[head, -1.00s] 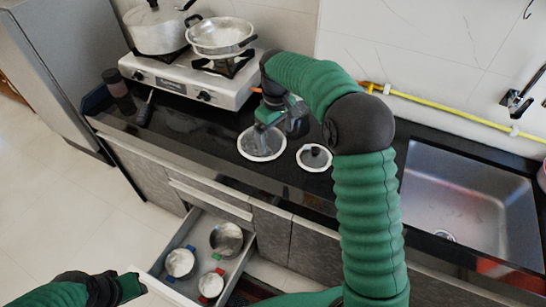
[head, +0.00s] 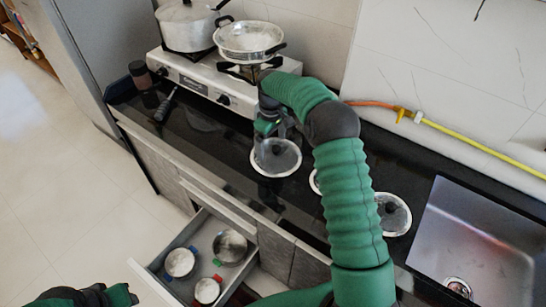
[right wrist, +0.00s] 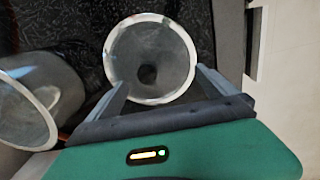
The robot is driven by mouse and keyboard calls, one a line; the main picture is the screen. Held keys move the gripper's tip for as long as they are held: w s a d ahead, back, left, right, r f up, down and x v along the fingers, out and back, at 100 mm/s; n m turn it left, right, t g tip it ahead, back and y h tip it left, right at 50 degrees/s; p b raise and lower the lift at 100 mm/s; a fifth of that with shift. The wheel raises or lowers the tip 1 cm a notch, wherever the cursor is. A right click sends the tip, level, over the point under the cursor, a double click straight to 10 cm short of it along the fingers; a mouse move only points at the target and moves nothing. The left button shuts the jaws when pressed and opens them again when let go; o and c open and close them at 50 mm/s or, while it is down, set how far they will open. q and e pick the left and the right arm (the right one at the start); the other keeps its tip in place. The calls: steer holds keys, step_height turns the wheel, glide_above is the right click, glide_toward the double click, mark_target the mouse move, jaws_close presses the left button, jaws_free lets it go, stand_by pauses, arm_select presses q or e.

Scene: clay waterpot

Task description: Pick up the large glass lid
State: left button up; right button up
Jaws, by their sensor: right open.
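The large glass lid (head: 276,160) lies on the black counter in front of the stove, a clear disc with a pale rim and a dark knob. My right gripper (head: 274,134) is open and empty just over its stove-side part. In the right wrist view, a round, pale-rimmed glass thing with a dark centre (right wrist: 150,50), probably this lid, shows between and beyond the open fingers (right wrist: 159,78). I cannot tell if the fingers touch it. My left gripper (head: 95,296) is at the lower left of the head view, and its jaws are unclear.
Another lid (head: 393,215) lies near the sink (head: 475,245); one more is mostly hidden behind my right arm. A stove (head: 225,85) with a pot (head: 188,27) and a pan (head: 249,40) stands behind. An open drawer (head: 155,277) holds several small pots.

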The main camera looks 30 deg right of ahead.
mark_target(277, 148)
steer(key=f, duration=0.1)
steer(key=d+f, duration=0.1)
steer(key=f, duration=0.2)
steer(key=shift+d, duration=0.4)
steer(key=shift+w+d+f, duration=0.1)
steer(key=shift+d+f, duration=0.45)
steer(key=shift+d, duration=0.4)
steer(key=shift+a+r, duration=0.1)
steer(key=shift+a, duration=0.1)
steer(key=shift+c, duration=1.3)
steer(key=shift+a+r, duration=0.1)
steer(key=shift+a, duration=0.2)
steer(key=shift+c, duration=1.2)
steer(key=shift+a+r, duration=0.1)
steer(key=shift+a, duration=0.25)
steer(key=shift+c, duration=1.2)
steer(key=shift+a+r, duration=0.1)
steer(key=shift+a, duration=0.2)
steer(key=c, duration=0.5)
steer(key=shift+d, duration=0.2)
steer(key=c, duration=0.5)
steer(key=shift+d+f, duration=0.2)
steer(key=shift+d, duration=0.2)
jaws_close()
arm_select(q)
steer(key=shift+d+r, duration=0.2)
steer(key=shift+d, duration=0.95)
arm_select(e)
steer(key=shift+s, duration=0.2)
steer(key=shift+a, duration=0.1)
